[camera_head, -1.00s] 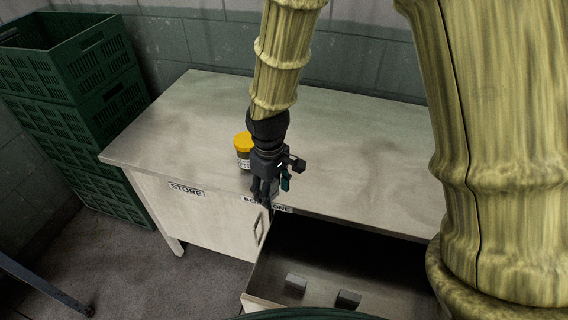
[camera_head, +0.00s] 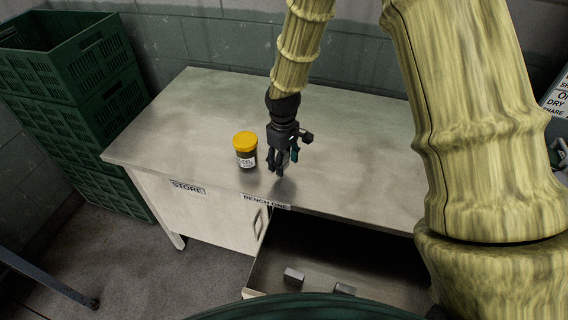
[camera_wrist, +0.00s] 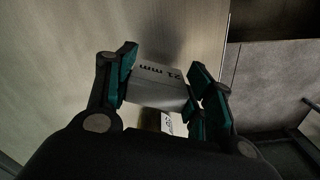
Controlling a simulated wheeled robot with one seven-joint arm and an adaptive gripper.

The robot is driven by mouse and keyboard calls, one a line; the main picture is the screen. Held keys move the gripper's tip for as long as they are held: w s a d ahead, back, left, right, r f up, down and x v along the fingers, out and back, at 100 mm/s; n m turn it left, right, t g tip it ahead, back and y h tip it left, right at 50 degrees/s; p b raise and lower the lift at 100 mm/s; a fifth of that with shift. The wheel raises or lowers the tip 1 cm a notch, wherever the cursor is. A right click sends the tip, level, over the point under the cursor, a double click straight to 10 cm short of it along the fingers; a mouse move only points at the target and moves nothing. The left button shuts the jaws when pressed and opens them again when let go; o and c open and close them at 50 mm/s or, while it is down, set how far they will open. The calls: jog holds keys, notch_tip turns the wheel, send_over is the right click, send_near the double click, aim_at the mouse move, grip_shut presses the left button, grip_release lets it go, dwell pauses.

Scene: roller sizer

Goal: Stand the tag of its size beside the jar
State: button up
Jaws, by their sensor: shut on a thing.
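The jar (camera_head: 246,154) stands upright on the bench top near its front edge, with a yellow lid, dark contents and a white label too small to read. My gripper (camera_head: 281,168) is just right of the jar, apart from it, low over the front of the bench. In the wrist view it is shut on a grey block-like tag (camera_wrist: 158,88) marked "21 mm", held between the green-padded fingers. Whether the tag touches the bench top is unclear.
The bench top (camera_head: 350,130) is otherwise clear. Below its front edge, an open drawer (camera_head: 262,270) holds two small grey blocks (camera_head: 293,276). Labels on the front read STORE (camera_head: 187,187) and BENCH ONE (camera_head: 265,202). Green crates (camera_head: 85,110) are stacked at the left.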

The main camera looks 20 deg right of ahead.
jog(key=shift+f+p, duration=0.4)
jog(key=shift+f, duration=0.9)
jog(key=shift+f, duration=0.15)
jog(key=o, duration=0.9)
jog(key=shift+c, duration=0.2)
jog(key=shift+r+b, duration=1.7)
jog(key=shift+r, duration=4.5)
